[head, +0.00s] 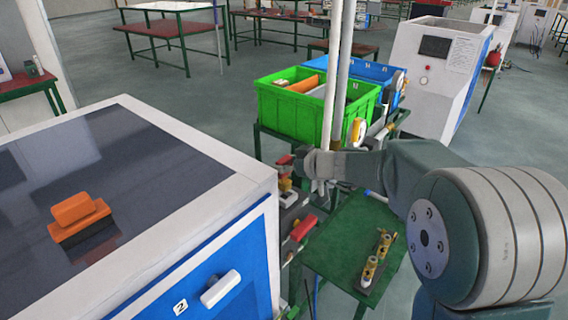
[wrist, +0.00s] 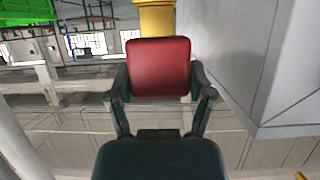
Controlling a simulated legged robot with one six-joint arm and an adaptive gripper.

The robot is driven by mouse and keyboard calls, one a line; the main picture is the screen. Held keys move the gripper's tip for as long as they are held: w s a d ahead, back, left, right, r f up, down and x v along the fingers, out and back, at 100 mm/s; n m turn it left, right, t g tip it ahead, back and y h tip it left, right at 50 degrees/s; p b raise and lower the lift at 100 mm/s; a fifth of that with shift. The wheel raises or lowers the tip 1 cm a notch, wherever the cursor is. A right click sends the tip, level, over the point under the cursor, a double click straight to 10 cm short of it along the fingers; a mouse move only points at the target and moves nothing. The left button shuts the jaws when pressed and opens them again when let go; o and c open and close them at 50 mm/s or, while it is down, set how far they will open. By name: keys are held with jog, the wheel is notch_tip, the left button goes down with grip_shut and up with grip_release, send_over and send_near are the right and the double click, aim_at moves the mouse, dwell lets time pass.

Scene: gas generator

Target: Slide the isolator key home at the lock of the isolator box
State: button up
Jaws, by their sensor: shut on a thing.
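My gripper (wrist: 160,85) is shut on a red block-shaped handle, which I take to be the isolator key (wrist: 158,66); a finger lies along each side of it. A yellow part (wrist: 155,17) lies straight beyond the red handle at the top of the wrist view. I cannot tell whether it belongs to the key or the lock, or whether the two touch. In the head view my gripper (head: 298,163) is beside the white post, with a small red piece (head: 285,159) at its tip. The isolator box and its lock are not clearly recognisable; my gripper and arm partly cover that area.
A grey unit with a red handle (head: 303,228) sits below my gripper. A green table (head: 345,235) carries brass fittings (head: 376,258). A green crate (head: 290,105) stands behind.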

aim_at(285, 175)
jog(key=shift+f, duration=2)
jog(key=o, duration=1.1)
jog(key=shift+o, duration=0.2)
jog(key=v, duration=1.2)
jog(key=shift+s, duration=0.1)
